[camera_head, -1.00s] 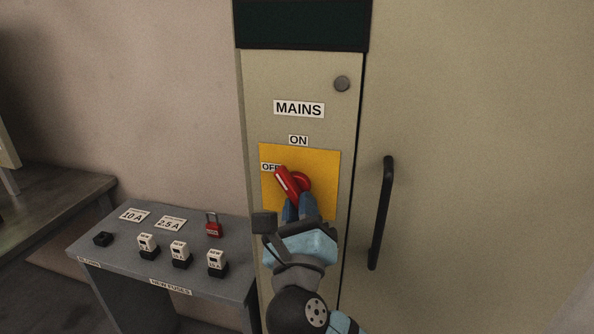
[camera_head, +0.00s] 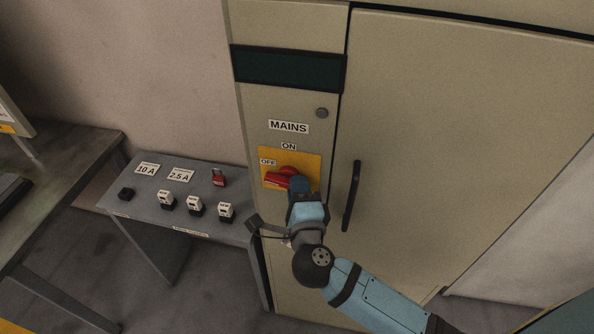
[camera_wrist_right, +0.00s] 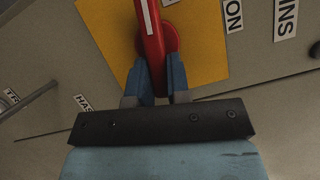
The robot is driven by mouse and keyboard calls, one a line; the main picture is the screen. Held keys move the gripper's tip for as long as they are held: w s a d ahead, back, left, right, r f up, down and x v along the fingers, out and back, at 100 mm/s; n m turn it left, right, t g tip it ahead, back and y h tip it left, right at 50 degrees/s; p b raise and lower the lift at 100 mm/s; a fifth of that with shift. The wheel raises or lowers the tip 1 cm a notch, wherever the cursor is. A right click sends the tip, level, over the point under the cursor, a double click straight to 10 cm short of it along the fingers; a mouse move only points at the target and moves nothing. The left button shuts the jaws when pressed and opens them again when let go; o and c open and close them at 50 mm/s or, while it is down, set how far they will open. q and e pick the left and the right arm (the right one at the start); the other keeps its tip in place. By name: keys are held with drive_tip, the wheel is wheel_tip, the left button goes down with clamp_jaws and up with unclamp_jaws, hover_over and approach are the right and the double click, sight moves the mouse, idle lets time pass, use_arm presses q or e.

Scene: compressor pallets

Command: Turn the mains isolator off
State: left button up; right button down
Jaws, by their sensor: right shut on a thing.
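The mains isolator has a red rotary handle (camera_head: 277,179) on a yellow plate (camera_head: 310,161) set in a beige cabinet. The ON label (camera_head: 289,146) is above the plate and the OFF label (camera_head: 268,162) is at its upper left. The handle's visible end points left, just below OFF. My right gripper (camera_head: 298,186) is at the plate. In the right wrist view its two blue fingers (camera_wrist_right: 160,80) are shut on the lower end of the red handle (camera_wrist_right: 153,40), beside the hub. The fingers partly hide the handle in the head view. My left gripper is out of view.
A MAINS label (camera_head: 288,127) is above the isolator. A black door handle (camera_head: 351,195) stands close to the right of my gripper. At left, a grey table (camera_head: 150,205) holds several fuses, a red padlock (camera_head: 218,178) and cards. A workbench (camera_head: 60,165) is farther left.

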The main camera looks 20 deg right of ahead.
drive_tip(key=shift+r+n+g+p, duration=0.4)
drive_tip(key=shift+n+p, duration=0.05)
drive_tip(key=shift+n, duration=0.45)
drive_tip(key=shift+d, duration=0.1)
drive_tip(key=c, duration=1.1)
unclamp_jaws()
drive_tip(key=shift+w+f, duration=0.1)
